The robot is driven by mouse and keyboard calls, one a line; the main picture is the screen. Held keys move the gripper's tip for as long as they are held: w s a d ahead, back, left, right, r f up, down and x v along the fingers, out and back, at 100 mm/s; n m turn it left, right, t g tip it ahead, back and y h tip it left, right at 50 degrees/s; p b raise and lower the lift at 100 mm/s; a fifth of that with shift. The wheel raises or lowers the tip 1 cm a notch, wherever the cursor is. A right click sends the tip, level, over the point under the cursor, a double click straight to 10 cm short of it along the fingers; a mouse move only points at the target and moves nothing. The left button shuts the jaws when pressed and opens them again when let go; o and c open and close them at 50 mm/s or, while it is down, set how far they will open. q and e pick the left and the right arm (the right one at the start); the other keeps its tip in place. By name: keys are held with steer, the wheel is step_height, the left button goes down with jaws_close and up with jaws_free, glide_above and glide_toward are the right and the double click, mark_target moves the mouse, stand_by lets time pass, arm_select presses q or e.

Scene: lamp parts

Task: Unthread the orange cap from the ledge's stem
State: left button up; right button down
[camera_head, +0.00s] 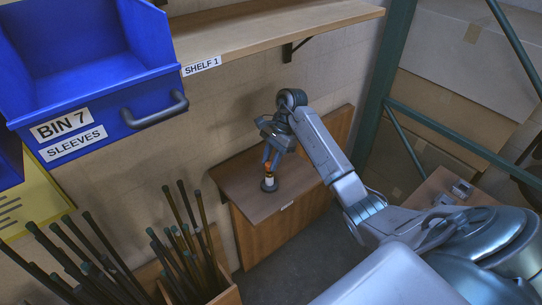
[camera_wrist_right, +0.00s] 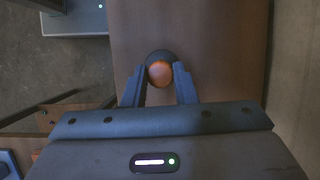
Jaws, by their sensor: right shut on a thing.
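The orange cap (camera_wrist_right: 160,73) sits between the fingertips of my right gripper (camera_wrist_right: 159,80) in the right wrist view. In the head view only a bit of the orange cap (camera_head: 267,168) shows below the fingers. My right gripper (camera_head: 270,160) reaches down from above and is shut on the cap. Under the cap a pale stem (camera_head: 269,180) stands upright on a dark round base on the wooden ledge (camera_head: 240,186). The threads are hidden. My left gripper is not in view.
A blue bin (camera_head: 95,75) labelled BIN 7 SLEEVES is at the upper left. A wooden shelf (camera_head: 270,35) runs above the ledge. Dark rods (camera_head: 185,240) stand in a box at the lower left. A green rack post (camera_head: 388,80) is at the right.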

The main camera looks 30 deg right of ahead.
steer(key=shift+r+p, duration=0.1)
steer(key=shift+p, duration=0.25)
steer(key=c, duration=1.3)
jaws_free()
